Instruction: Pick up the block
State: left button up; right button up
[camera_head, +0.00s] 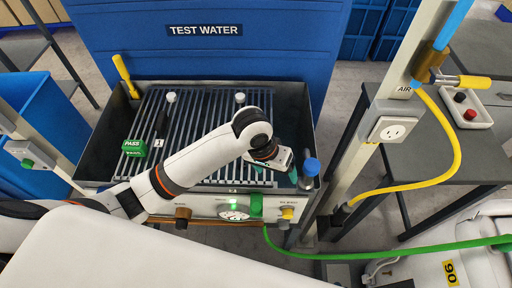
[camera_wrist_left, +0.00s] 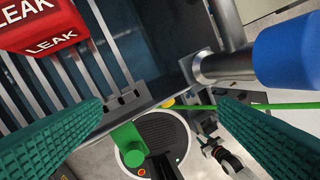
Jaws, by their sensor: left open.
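A green block marked PASS (camera_head: 134,148) lies on the dark slatted rack at the left side of the test tank. A red block marked LEAK (camera_wrist_left: 42,26) shows at the upper left of the left wrist view, on or just above the slats. I cannot make it out in the head view, where my arm covers part of the rack. My left gripper (camera_head: 288,168) is over the tank's front right corner. In the left wrist view its green ribbed fingers (camera_wrist_left: 160,112) are wide apart with nothing held, and the red block is outside them. My right gripper is not in view.
A metal fitting with a blue cap (camera_head: 311,167) stands close beside the gripper; its cap (camera_wrist_left: 292,50) is also near the right finger. The tank's dark wall (camera_head: 314,120) surrounds the rack. A post with an outlet (camera_head: 392,129) and yellow hose is at right.

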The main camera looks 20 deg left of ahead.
pick_arm(q)
jog(key=w+a+r+n+g+y, duration=0.1)
jog(key=w+a+r+n+y, duration=0.3)
jog(key=w+a+r, duration=0.5)
jog(key=shift+n+h, duration=0.4)
jog(key=shift+n, duration=0.1)
jog(key=f, duration=0.5)
jog(key=w+d+f+p, duration=0.1)
jog(key=f, duration=0.2)
jog(key=shift+f, duration=0.3)
jog(key=f, duration=0.3)
jog(key=f+p, duration=0.1)
jog(key=shift+s+f, duration=0.15)
jog(key=shift+s, duration=0.2)
jog(key=shift+f, duration=0.45)
jog(key=shift+c, duration=0.2)
jog(key=c, duration=1)
